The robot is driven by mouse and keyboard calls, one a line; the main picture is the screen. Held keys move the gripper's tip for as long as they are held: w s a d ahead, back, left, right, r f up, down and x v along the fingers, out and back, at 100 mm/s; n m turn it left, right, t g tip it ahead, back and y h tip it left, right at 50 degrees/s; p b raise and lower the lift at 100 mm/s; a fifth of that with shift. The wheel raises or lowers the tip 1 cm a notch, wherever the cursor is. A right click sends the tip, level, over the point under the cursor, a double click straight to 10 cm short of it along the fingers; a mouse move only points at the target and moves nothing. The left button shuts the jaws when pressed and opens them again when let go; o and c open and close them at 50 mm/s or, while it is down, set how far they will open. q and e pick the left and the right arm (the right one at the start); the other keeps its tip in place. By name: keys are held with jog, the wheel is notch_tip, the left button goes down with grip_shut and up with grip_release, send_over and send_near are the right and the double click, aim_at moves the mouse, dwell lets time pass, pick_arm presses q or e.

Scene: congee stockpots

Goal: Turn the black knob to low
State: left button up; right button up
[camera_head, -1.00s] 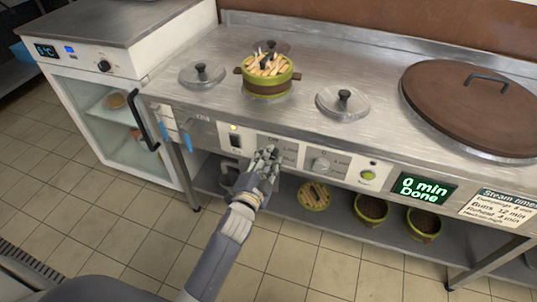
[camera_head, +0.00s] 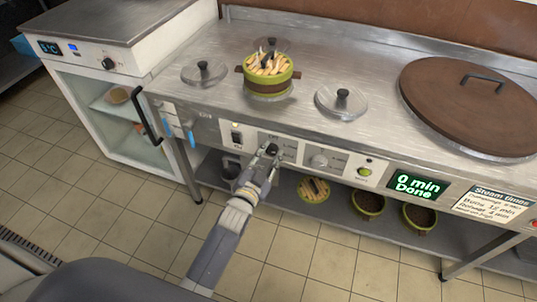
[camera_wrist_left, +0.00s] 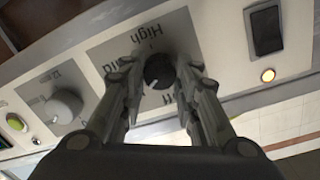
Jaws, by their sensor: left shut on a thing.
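The black knob (camera_wrist_left: 159,72) is on the front panel of the steel cooker, on a grey plate with printed labels. In the left wrist view "High" reads upside down above the knob, and other words are partly hidden by the fingers. A small pale mark shows on the knob's lower edge, but I cannot tell its setting for sure. My left gripper (camera_wrist_left: 160,88) has its fingers on both sides of the knob and is shut on it. In the head view the left gripper (camera_head: 266,158) hides most of the knob. My right gripper is in neither view.
A grey knob (camera_head: 319,161) sits to the right, then a green button (camera_head: 365,172) and a display (camera_head: 416,185) reading "0 min Done". A black switch (camera_head: 236,139) is to the left. A steamer basket (camera_head: 268,88) and lids stand on top.

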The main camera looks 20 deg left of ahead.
pick_arm(q)
jog(key=o, duration=1.1)
jog(key=s, duration=0.8)
jog(key=s+a, duration=0.1)
jog(key=s, duration=0.3)
jog(key=shift+r, duration=0.35)
jog(key=shift+d, duration=0.1)
